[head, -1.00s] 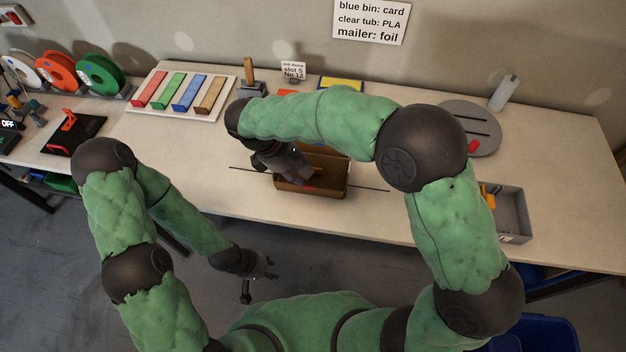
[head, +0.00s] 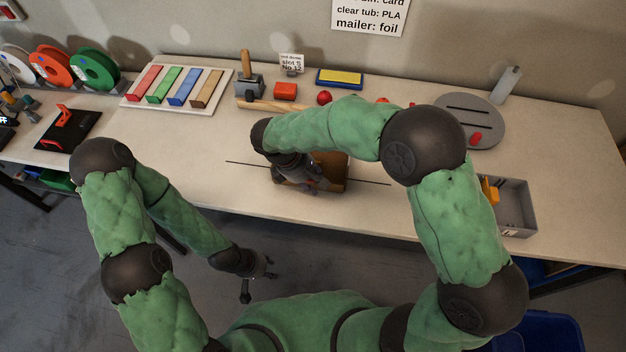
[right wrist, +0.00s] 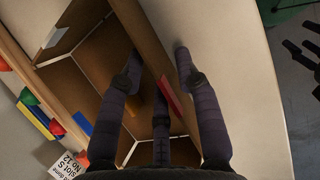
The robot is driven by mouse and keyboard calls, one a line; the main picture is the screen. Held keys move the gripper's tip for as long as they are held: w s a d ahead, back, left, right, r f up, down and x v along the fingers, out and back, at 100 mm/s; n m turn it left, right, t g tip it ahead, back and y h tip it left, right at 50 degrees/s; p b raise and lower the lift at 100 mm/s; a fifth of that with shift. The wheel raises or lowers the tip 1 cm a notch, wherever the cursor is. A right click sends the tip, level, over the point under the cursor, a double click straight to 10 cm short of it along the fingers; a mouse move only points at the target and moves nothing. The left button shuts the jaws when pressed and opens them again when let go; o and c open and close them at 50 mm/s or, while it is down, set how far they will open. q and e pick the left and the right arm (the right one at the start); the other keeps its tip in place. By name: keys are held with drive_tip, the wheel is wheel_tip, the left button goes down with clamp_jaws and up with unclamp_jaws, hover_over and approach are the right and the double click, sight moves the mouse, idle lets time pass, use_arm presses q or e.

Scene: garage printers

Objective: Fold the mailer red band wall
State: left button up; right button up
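The mailer is an open brown cardboard box (head: 331,170) near the table's front edge, partly hidden by my right gripper in the head view. In the right wrist view its brown wall (right wrist: 139,40) stands up and carries a red band (right wrist: 169,97). My right gripper (right wrist: 159,60) is open and straddles this wall, one finger on the inner side and one outside. A gap shows between the fingertips and the wall. It also shows over the front of the box in the head view (head: 308,182). My left gripper (head: 258,279) is open and empty, off the table's front edge.
A rolling pin-like rod (head: 290,106), a red block (head: 285,91) and a yellow-and-blue block (head: 340,78) lie behind the box. A grey tray (head: 514,207) and a round grey plate (head: 470,122) are to the right. Free tabletop lies left of the box.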

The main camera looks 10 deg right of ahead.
sight(320, 190)
clamp_jaws()
drive_tip(key=shift+s+a+f+t+h+b, duration=0.2)
drive_tip(key=shift+s+t+h+b, duration=0.15)
drive_tip(key=shift+t+b, duration=0.55)
drive_tip(key=t+b, duration=0.1)
drive_tip(key=s+t+b, duration=0.1)
drive_tip(key=b, duration=0.1)
drive_tip(key=f+m+h+b, duration=0.1)
drive_tip(key=shift+s+a+t+b, duration=0.2)
drive_tip(key=shift+s+t+b, duration=0.1)
drive_tip(key=shift+t+b, duration=0.1)
drive_tip(key=shift+s+t+h+b, duration=0.35)
drive_tip(key=shift+t+b, duration=0.35)
drive_tip(key=shift+b, duration=0.5)
unclamp_jaws()
drive_tip(key=shift+a+r, duration=0.1)
